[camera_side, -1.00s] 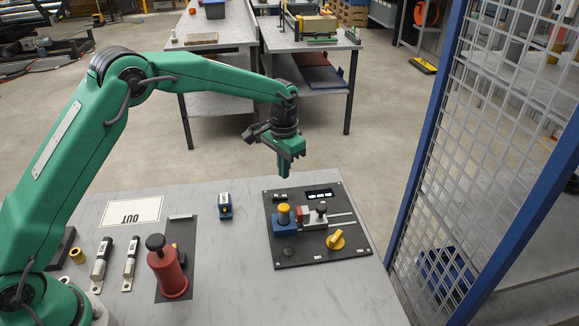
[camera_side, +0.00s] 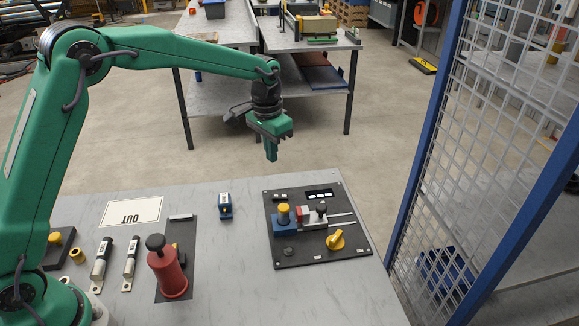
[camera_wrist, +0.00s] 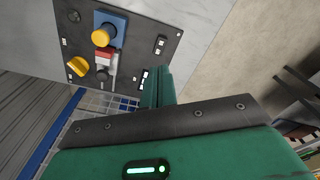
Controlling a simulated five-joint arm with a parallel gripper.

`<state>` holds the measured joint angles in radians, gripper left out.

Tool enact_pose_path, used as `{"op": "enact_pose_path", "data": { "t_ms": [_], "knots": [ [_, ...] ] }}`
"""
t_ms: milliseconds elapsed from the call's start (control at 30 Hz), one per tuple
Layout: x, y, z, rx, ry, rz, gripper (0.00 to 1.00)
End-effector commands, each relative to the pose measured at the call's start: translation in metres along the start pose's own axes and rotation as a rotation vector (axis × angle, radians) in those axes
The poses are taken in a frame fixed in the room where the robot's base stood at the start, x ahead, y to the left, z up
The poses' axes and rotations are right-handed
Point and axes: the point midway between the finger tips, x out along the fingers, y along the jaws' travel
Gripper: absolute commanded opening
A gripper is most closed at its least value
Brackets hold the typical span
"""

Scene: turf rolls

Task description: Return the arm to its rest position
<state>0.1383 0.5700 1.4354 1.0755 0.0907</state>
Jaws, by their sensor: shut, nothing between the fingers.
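My gripper (camera_side: 271,155) is green, with its fingers together and pointing down. Nothing shows between the fingers. It hangs in the air above the far part of the table, up and left of the black panel (camera_side: 349,251). In the wrist view, the closed fingers (camera_wrist: 157,87) show in front of the same panel (camera_wrist: 140,70), apart from it. The panel carries a blue block with a yellow cap (camera_side: 284,211), a red and white slide piece with a black knob (camera_side: 313,217), and a yellow knob (camera_side: 335,240).
On the grey table (camera_side: 232,285) are a red cylinder with a black knob (camera_side: 168,272), a small blue block (camera_side: 225,206), an "OUT" card (camera_side: 132,212) and two metal parts (camera_side: 131,263). A mesh fence with blue posts (camera_side: 490,150) stands at the right. The table's front middle is clear.

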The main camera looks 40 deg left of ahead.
Motion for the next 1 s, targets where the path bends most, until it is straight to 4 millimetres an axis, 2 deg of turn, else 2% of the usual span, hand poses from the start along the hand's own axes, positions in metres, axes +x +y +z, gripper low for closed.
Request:
{"op": "enact_pose_path", "data": {
  "t_ms": [33,200,500,700,1000],
  "knots": [
    [-0.013,-0.002,0.007,-0.007,0.016,-0.002,0.00],
    [-0.046,-0.006,0.032,-0.029,0.057,-0.006,0.00],
    [-0.093,-0.011,0.082,-0.067,0.129,-0.015,0.00],
    [-0.116,-0.013,0.118,-0.093,0.177,-0.021,0.00],
    [-0.138,-0.013,0.176,-0.130,0.248,-0.031,0.00]
  ]
}}
